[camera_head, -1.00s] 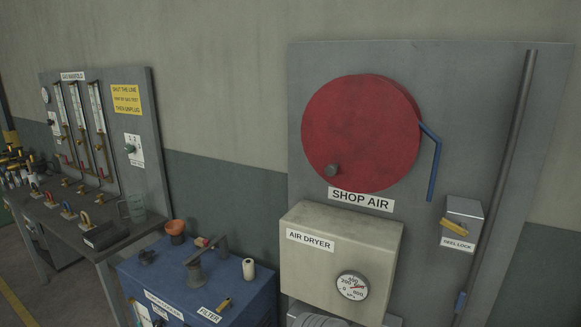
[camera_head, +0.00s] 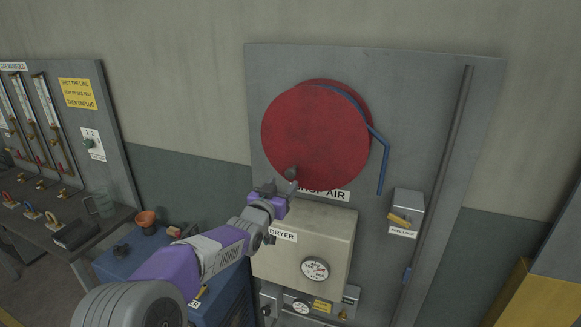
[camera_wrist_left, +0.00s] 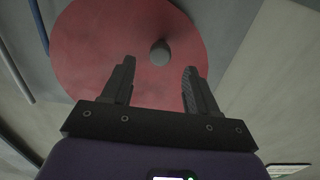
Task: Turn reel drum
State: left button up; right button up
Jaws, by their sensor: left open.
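The red reel drum (camera_head: 315,135) is mounted on a grey wall panel, with a blue hose (camera_head: 380,150) running over its edge and hanging at its right. A dark grey knob (camera_head: 291,173) sticks out low on the drum's face. My left gripper (camera_head: 279,189) is at the drum's lower edge, just below and beside the knob. In the left wrist view my gripper (camera_wrist_left: 158,85) is open, its fingers apart and empty, with the knob (camera_wrist_left: 160,53) beyond and between the fingertips. I cannot tell whether a finger touches the drum. My right gripper is not in view.
The beige air dryer box (camera_head: 305,235) with a gauge (camera_head: 315,268) stands directly below the drum. The reel lock box (camera_head: 406,210) with a yellow lever is at right. A blue cabinet (camera_head: 135,245) with an orange cup (camera_head: 146,220) stands at lower left.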

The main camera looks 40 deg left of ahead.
aim_at(289, 175)
pick_arm(q)
jog(key=shift+w+a+r, duration=0.15)
jog(key=shift+w, duration=0.2)
jog(key=p+x, duration=0.2)
jog(key=x, duration=0.4)
jog(key=shift+w+a, duration=0.2)
jog(key=shift+w, duration=0.15)
grip_shut()
